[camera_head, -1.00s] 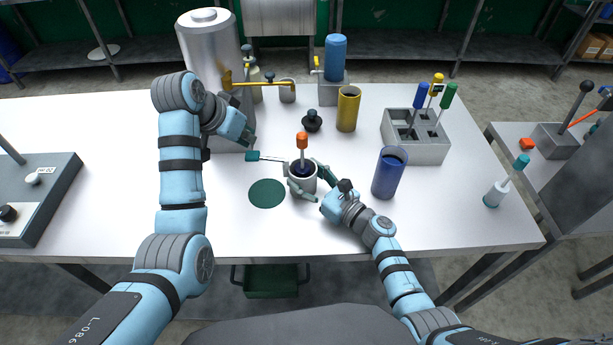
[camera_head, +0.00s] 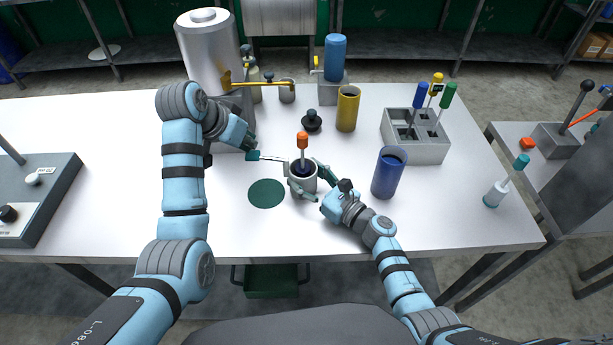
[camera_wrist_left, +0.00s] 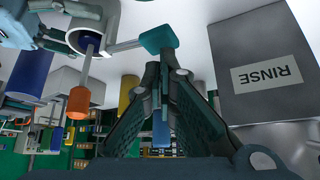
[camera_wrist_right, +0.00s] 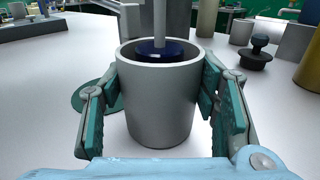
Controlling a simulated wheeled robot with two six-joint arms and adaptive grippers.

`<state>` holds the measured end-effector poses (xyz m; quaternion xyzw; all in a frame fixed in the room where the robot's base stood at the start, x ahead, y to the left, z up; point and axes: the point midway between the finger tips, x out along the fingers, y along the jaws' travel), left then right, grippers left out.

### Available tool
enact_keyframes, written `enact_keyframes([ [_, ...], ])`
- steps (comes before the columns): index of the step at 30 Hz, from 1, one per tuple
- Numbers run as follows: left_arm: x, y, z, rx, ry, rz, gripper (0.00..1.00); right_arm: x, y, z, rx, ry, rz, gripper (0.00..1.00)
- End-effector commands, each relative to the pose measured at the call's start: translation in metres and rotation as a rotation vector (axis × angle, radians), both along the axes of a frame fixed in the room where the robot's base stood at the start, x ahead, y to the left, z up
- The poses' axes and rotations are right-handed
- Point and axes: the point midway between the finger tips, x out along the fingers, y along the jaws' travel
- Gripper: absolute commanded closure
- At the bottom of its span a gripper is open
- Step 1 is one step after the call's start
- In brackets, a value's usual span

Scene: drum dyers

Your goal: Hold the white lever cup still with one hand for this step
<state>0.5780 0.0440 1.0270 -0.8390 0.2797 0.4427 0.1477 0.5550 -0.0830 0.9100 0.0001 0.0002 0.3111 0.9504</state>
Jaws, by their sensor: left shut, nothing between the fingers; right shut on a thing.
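The white lever cup (camera_head: 302,184) stands upright on the table, right of a dark green disc (camera_head: 266,193). An orange-handled tool (camera_head: 302,141) stands in it, its dark blue lower part inside the cup. The cup's lever reaches left and ends in a teal tab (camera_head: 253,155). My right gripper (camera_wrist_right: 158,95) is shut on the cup, with a finger on each side of its wall. My left gripper (camera_wrist_left: 166,62) is shut and empty, its fingertips right at the teal tab; I cannot tell whether they touch it.
A blue cup (camera_head: 389,174) stands right of my right gripper. A yellow cup (camera_head: 347,110), a black knob (camera_head: 312,121) and a grey rack (camera_head: 416,145) of handled tools are behind. A silver tank with a yellow spout (camera_head: 262,84) is at back left.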

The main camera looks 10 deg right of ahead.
Motion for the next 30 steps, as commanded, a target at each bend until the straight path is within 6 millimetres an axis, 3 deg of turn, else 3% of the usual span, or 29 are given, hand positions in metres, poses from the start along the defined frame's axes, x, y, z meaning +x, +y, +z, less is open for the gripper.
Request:
enact_keyframes([
  [16,0.000,0.000,-0.001,-0.001,0.000,-0.001,1.00,0.000,0.000,0.000,0.001,0.001,0.000,0.83],
  [30,0.000,0.000,-0.020,0.001,0.002,-0.001,1.00,0.000,0.000,0.000,0.000,0.000,0.000,0.83],
])
